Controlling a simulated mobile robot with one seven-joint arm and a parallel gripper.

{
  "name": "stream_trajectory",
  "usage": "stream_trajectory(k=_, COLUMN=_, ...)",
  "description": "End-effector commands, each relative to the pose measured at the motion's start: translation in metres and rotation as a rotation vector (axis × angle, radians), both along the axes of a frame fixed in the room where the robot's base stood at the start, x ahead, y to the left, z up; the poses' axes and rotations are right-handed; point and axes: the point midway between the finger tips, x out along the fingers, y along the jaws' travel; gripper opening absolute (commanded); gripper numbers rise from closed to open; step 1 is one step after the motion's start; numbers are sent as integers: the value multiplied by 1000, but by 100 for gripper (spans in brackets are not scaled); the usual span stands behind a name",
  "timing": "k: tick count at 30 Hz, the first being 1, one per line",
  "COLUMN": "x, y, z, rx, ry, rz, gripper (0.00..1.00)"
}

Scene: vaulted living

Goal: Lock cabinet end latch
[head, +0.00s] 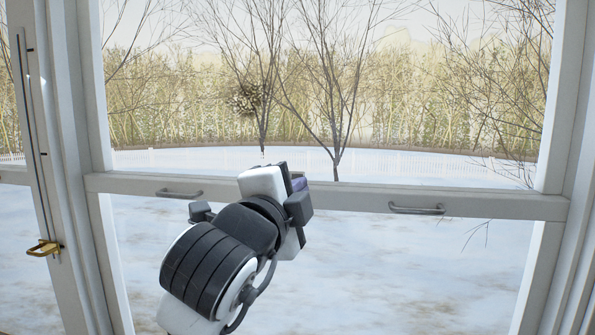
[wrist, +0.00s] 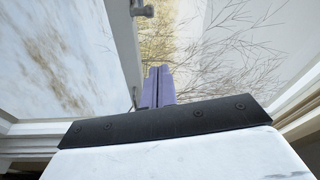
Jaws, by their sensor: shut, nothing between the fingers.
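No cabinet is plainly in view; I see a large window with pale grey frames. A brass-coloured latch or handle (head: 44,248) sticks out from the left frame post, at the lower end of a long thin vertical rod (head: 28,120). My gripper (head: 299,184) is in front of the window's middle rail, well to the right of the brass piece. In the wrist view its purple fingers (wrist: 158,86) are together with nothing between them. My arm and wrist hide part of the rail. The brass piece cannot be made out in the wrist view.
The middle rail (head: 350,197) carries a left grey pull handle (head: 179,193) and a right one (head: 416,209). A grey metal fitting (wrist: 142,10) shows at the top of the wrist view. Snow and bare trees lie beyond the glass. The space between my gripper and the brass piece looks clear.

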Motion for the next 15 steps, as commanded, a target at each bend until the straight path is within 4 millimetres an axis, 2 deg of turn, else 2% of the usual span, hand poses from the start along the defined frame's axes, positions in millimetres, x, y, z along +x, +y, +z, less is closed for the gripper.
stream_trajectory(k=10, x=2, y=0, z=0, rx=-3, ry=0, rz=0, gripper=0)
stream_trajectory(k=15, x=20, y=-7, z=3, rx=-5, ry=4, rz=-1, gripper=0)
